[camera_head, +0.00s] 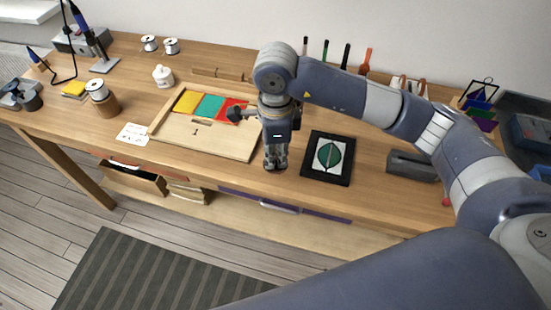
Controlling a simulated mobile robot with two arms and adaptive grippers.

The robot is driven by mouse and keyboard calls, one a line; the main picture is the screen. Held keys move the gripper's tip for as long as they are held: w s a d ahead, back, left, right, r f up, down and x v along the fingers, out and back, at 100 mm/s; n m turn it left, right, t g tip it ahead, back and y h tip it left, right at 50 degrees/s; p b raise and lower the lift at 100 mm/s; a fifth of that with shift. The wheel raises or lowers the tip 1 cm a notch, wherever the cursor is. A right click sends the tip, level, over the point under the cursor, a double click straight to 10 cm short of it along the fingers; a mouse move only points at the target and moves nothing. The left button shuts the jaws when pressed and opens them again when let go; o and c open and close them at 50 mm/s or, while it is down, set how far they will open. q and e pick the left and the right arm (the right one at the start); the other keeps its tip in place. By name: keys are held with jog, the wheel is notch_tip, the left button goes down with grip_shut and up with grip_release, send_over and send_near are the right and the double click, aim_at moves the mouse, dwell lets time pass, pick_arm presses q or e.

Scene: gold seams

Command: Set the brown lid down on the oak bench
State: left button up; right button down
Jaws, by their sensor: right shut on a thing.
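My right gripper (275,164) points down over the front edge of the oak bench (225,171), between the wooden puzzle board and the black tablet. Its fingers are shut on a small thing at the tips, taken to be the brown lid. The thing is mostly hidden by the fingers, and I cannot tell whether it touches the bench top. A brown jar (105,106) stands at the left of the bench with a white spool on top. My left gripper is not in view.
A wooden board (230,150) with coloured tiles lies left of the gripper. A black tablet (327,172) with a leaf picture lies to its right, and a grey block (412,167) farther right. Drawers (135,180) stand open below the front edge.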

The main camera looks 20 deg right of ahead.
aim_at(276, 157)
notch_tip(276, 157, down, 3)
jog(key=shift+f+p, duration=0.15)
jog(key=shift+p, duration=0.5)
jog(key=shift+f, duration=0.3)
jog(key=c, duration=1.6)
grip_release()
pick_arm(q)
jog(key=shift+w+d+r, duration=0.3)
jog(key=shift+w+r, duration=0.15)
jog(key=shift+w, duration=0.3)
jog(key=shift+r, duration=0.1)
